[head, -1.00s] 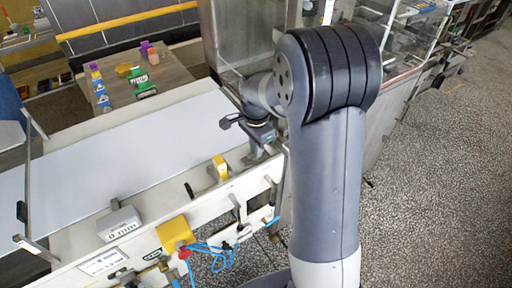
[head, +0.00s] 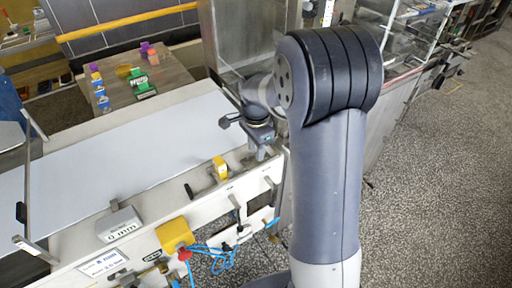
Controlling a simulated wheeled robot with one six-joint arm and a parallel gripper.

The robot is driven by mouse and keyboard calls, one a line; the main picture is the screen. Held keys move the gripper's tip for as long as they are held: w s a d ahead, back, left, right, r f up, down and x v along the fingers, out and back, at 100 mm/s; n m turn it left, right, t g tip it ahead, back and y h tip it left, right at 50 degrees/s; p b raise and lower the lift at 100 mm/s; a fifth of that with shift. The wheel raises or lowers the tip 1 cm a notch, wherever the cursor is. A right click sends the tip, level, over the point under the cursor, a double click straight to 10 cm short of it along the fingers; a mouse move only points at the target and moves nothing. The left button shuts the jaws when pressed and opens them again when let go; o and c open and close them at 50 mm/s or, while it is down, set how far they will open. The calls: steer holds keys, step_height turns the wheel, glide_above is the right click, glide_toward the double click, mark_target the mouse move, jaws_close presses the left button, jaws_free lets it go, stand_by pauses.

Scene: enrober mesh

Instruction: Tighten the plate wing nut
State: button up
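My gripper (head: 261,155) points down over the near side rail of the conveyor machine (head: 140,228), close to the rail's right end. The fingers are small and partly dark against the machine, so I cannot tell whether they are open or shut, or whether they touch anything. I cannot make out the plate wing nut; the gripper or my arm may hide it. A yellow block (head: 220,167) stands on the rail just left of my gripper, with a black handle (head: 188,190) beside it.
A pale flat belt (head: 130,150) runs left of my gripper. A grey box (head: 118,222), a yellow box with a red knob (head: 175,235) and blue hoses (head: 215,252) are along the near side. A table (head: 170,72) with coloured items stands behind. Speckled floor (head: 430,190) is free at right.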

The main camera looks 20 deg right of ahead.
step_height(320, 180, up, 11)
steer(key=b, duration=0.1)
steer(key=shift+f, duration=0.15)
stand_by(0.3)
step_height(320, 180, down, 10)
steer(key=shift+f+p, duration=0.15)
steer(key=shift+p, duration=0.35)
steer(key=shift+f, duration=0.35)
steer(key=shift+r+n, duration=0.1)
steer(key=shift+n, duration=0.3)
